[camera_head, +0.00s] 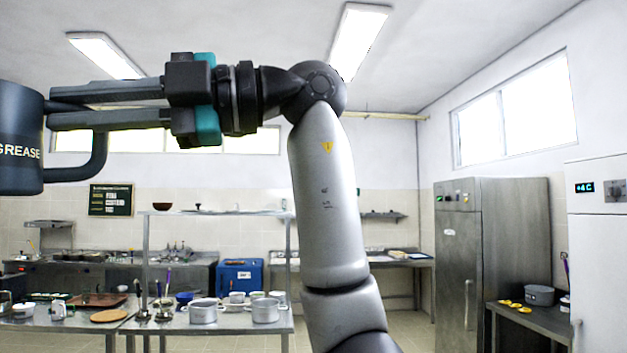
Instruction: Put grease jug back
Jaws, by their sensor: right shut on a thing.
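The grease jug (20,138) is a dark blue-grey cylinder with "GREASE" in white letters. It is upright at the left edge of the head view, partly cut off by the frame. Its handle (97,158) loops out to the right. My right gripper (52,114) is shut on the jug at its handle and holds it up in the air, close to the camera. The exact contact of the fingertips is partly hidden by the handle. My left gripper is not in view.
A steel table (240,322) with pots, a round wooden board (109,316) and utensils stands below, under a raised shelf (215,213). A blue box (240,275) stands behind. A steel fridge (492,265) and a side table with a pot (539,295) are at right.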

